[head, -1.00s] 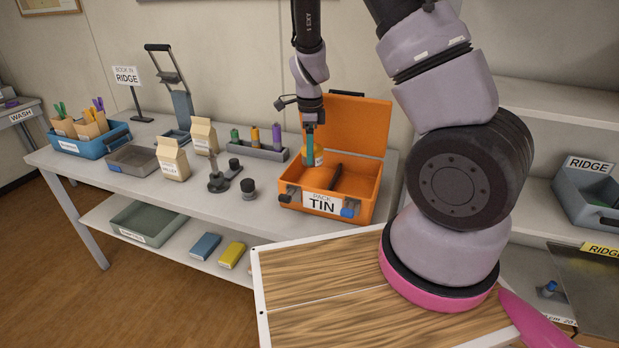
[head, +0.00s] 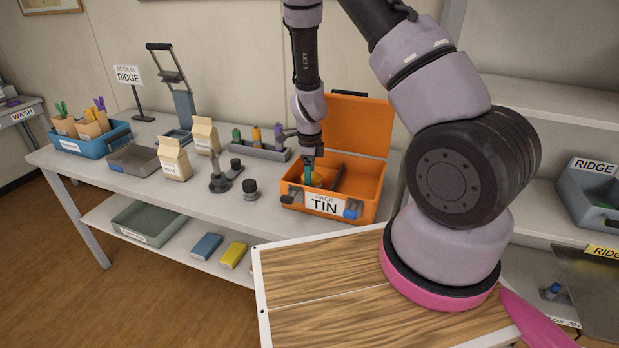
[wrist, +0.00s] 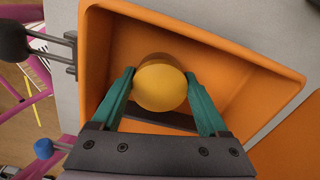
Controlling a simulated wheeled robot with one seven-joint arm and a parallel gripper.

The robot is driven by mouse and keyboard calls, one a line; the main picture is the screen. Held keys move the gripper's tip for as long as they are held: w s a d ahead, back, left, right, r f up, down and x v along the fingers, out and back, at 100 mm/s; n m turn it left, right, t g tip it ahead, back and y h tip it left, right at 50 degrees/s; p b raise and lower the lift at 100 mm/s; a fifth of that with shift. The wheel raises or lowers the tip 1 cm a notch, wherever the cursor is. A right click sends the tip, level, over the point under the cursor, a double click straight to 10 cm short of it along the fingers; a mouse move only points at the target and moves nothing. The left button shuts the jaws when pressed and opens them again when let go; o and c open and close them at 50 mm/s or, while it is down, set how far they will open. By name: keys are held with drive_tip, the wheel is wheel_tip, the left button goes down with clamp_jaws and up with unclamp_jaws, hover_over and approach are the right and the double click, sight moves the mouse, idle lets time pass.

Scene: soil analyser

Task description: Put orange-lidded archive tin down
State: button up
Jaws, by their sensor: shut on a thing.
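My gripper (head: 309,179) is shut on the orange-lidded archive tin (head: 318,180), low inside the open orange case (head: 371,186) labelled "PACK TIN". In the wrist view the tin's round yellow-orange lid (wrist: 160,87) sits between my two green fingers, with the case's walls (wrist: 225,50) around it. The fingers and the case's front wall hide most of the tin in the head view. I cannot tell whether its base touches the case floor. A dark divider or bar (head: 338,178) lies inside the case, to the right of the tin.
The case lid (head: 355,125) stands open at the back. A grey rack of small bottles (head: 258,151), a black-knobbed stand (head: 220,181), a small black-topped jar (head: 250,189) and paper cartons (head: 174,160) stand to the left. The table's front strip is mostly clear.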

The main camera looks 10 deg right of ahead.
drive_tip(key=shift+f, duration=0.1)
drive_tip(key=o, duration=1.4)
